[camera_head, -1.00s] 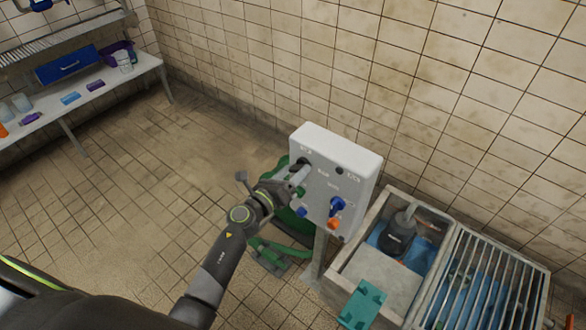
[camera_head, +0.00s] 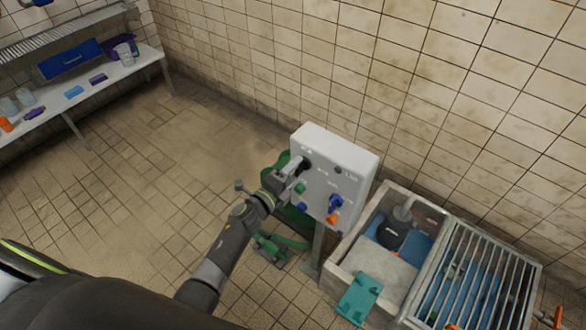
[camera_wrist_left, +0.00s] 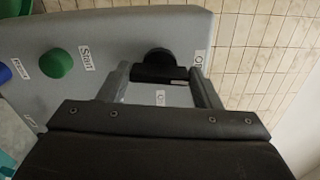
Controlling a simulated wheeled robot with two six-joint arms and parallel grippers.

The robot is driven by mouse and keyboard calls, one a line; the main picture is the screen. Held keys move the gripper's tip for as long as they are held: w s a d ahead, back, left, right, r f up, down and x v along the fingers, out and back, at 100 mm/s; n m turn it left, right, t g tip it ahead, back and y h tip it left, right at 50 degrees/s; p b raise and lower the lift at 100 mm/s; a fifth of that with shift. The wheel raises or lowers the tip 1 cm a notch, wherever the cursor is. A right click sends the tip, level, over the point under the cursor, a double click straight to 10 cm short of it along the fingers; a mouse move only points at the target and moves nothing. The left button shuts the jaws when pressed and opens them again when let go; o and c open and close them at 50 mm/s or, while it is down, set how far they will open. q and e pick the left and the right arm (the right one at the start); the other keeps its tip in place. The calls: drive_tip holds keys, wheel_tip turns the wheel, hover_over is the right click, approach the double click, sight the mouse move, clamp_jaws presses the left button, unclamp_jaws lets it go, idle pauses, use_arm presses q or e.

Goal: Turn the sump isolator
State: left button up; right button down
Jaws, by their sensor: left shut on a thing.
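The sump isolator appears to be the black rotary knob (camera_head: 305,164) at the upper left of a pale grey control box (camera_head: 345,152). In the left wrist view the knob (camera_wrist_left: 158,62) has a dark bar handle lying across the picture, with partly readable labels beside it. My left gripper (camera_head: 295,170) is at the box front, its fingers on either side of the handle, shut on it. The fingers also show in the left wrist view (camera_wrist_left: 160,82). My right gripper is not in view.
A sump pit (camera_head: 349,250) with a grating (camera_head: 478,280) lies to the right.

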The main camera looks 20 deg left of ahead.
use_arm(q)
drive_tip(key=shift+n, duration=0.5)
idle(0.3)
drive_tip(key=o, duration=1)
drive_tip(key=shift+s, duration=0.1)
drive_tip(key=v, duration=1.7)
drive_tip(key=shift+b, duration=0.35)
drive_tip(key=shift+s+a+f+n, duration=0.1)
drive_tip(key=shift+a+n, duration=0.05)
drive_tip(key=shift+n, duration=0.15)
